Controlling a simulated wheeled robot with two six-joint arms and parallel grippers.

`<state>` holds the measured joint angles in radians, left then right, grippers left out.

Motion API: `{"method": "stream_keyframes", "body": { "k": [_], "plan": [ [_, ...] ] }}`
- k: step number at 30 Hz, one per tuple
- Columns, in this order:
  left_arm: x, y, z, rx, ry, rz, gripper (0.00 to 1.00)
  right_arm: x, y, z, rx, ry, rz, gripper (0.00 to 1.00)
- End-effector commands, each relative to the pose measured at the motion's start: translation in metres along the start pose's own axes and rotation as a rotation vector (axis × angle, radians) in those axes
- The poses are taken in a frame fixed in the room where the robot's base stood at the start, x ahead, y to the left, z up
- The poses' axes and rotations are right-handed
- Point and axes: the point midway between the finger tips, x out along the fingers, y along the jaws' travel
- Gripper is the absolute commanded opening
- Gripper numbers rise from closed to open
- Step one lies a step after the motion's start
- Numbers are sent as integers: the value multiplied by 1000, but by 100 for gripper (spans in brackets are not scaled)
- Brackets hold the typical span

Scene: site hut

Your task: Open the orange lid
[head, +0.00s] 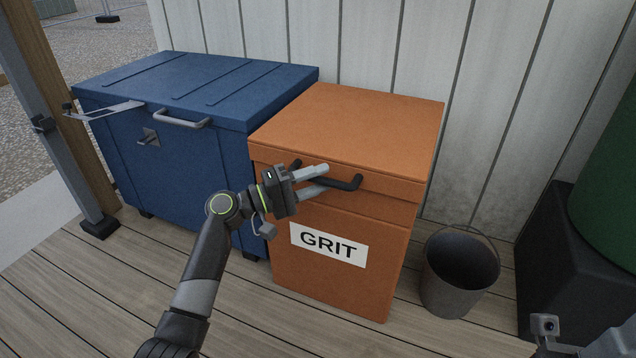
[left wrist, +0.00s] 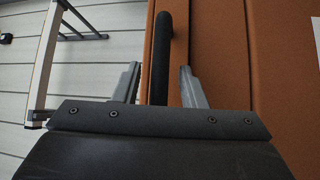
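The orange lid (head: 350,115) lies closed on the orange bin (head: 325,282), which bears a white GRIT label (head: 329,244). A black bar handle (head: 348,184) runs along the lid's front edge. My left gripper (head: 322,180) is at this handle, hiding its middle in the head view. In the left wrist view, the handle (left wrist: 168,50) stands between the two open fingers (left wrist: 160,72), with a gap on each side. Orange panel (left wrist: 220,50) fills the area right of it. My right gripper's fingers are not seen; only a grey part of my right arm shows at the bottom right corner.
A blue chest (head: 190,165) with a grey handle (head: 182,119) stands close on the left. A grey bucket (head: 459,275) stands on the decking right of the bin. A pale plank wall (head: 500,100) rises behind. Decking in front is clear.

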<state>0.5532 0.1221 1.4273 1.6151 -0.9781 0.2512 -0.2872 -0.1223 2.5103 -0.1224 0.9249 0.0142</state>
Motion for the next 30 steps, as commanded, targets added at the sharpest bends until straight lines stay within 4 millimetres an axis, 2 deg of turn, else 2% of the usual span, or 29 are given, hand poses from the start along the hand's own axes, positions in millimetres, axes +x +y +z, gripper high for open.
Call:
{"method": "stream_keyframes", "body": {
  "k": [10, 19, 30],
  "plan": [
    [5, 0, 0, 0, 0, -1, 38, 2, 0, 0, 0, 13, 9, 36],
    [5, 0, 0, 0, 0, 0, 0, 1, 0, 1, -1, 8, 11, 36],
    [5, 3, 0, -3, 0, -3, 0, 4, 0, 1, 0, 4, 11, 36]
  ]
}}
